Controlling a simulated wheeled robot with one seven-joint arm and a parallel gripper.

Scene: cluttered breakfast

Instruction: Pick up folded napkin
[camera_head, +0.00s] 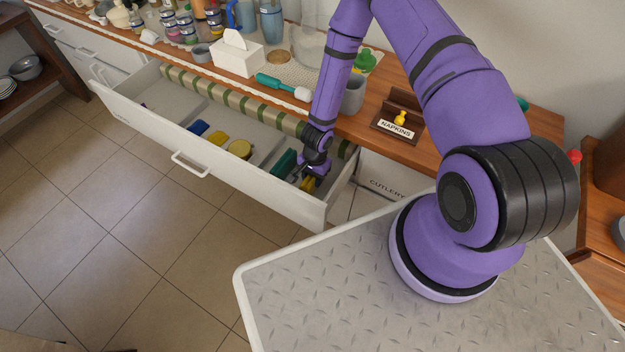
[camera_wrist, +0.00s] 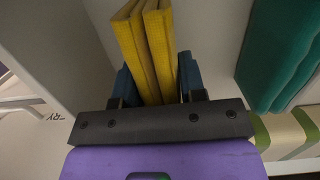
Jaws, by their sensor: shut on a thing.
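A yellow folded napkin (camera_wrist: 147,45) stands on edge in the wrist view, its two folds showing. My gripper (camera_wrist: 157,84) is shut on it, with a finger on each side. In the head view my gripper (camera_head: 311,176) reaches down into the right end of the open drawer (camera_head: 250,193). A bit of the yellow napkin (camera_head: 307,185) shows below it there. The napkin's lower part is hidden by the gripper.
A green folded cloth (camera_head: 285,163) lies just left of the gripper in the drawer. It also shows close by in the wrist view (camera_wrist: 277,60). The drawer's walls are near. A grey cup (camera_head: 353,95) and a napkin holder (camera_head: 398,119) stand on the counter above.

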